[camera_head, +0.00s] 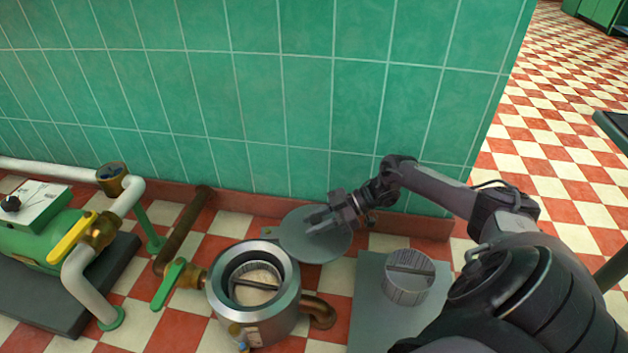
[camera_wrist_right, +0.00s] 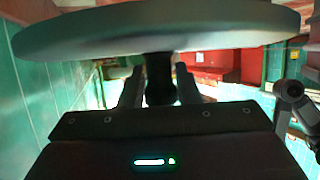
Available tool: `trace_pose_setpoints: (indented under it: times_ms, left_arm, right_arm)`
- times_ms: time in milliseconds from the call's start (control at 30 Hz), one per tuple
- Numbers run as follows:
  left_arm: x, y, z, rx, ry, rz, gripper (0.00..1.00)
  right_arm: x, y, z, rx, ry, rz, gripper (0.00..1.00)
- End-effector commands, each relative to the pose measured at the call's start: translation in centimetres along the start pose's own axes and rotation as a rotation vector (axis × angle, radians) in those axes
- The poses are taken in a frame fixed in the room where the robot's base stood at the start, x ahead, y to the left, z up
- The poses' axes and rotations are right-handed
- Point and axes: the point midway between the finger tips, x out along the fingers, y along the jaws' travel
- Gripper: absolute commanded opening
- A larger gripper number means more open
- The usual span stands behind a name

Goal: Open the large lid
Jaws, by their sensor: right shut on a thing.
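The large lid (camera_head: 318,245) is a flat grey disc. It is off the mouth of the round metal kettle (camera_head: 290,305) and stands behind it to the right, near the wall. My right gripper (camera_head: 332,216) is shut on the lid's dark handle (camera_wrist_right: 160,78); in the right wrist view the handle sits between the two fingers (camera_wrist_right: 158,95), with the lid's grey disc (camera_wrist_right: 160,30) above. The kettle's mouth is open, and a bar and a pale surface show inside. Whether a hinge joins lid and kettle is unclear. My left gripper is not in view.
Copper pipes and a green valve handle (camera_head: 168,284) lie left, with a green pump (camera_head: 45,240) beyond. The green tiled wall (camera_head: 230,90) rises close behind the lid.

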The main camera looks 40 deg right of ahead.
Motion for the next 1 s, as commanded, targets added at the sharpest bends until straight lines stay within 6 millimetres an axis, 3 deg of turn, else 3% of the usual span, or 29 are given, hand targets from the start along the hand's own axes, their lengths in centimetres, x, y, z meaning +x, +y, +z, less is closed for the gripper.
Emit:
trace_pose_setpoints:
  times_ms: [300,333,433,767,1000]
  left_arm:
    - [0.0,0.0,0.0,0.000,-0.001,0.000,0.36]
    - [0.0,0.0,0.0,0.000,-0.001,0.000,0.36]
    - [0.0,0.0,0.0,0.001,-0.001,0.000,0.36]
    - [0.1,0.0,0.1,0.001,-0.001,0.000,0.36]
    - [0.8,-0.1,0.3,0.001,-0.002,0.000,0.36]
  right_arm:
    - [-0.1,0.2,-0.1,-0.002,0.000,0.005,0.00]
    - [-0.1,0.2,-0.1,-0.002,0.000,0.005,0.32]
    - [-0.1,0.2,-0.1,-0.002,0.000,0.004,0.45]
    - [-0.5,0.1,-0.1,0.000,-0.001,0.002,0.45]
    - [-4.1,0.2,-0.1,-0.002,-0.004,0.004,0.45]
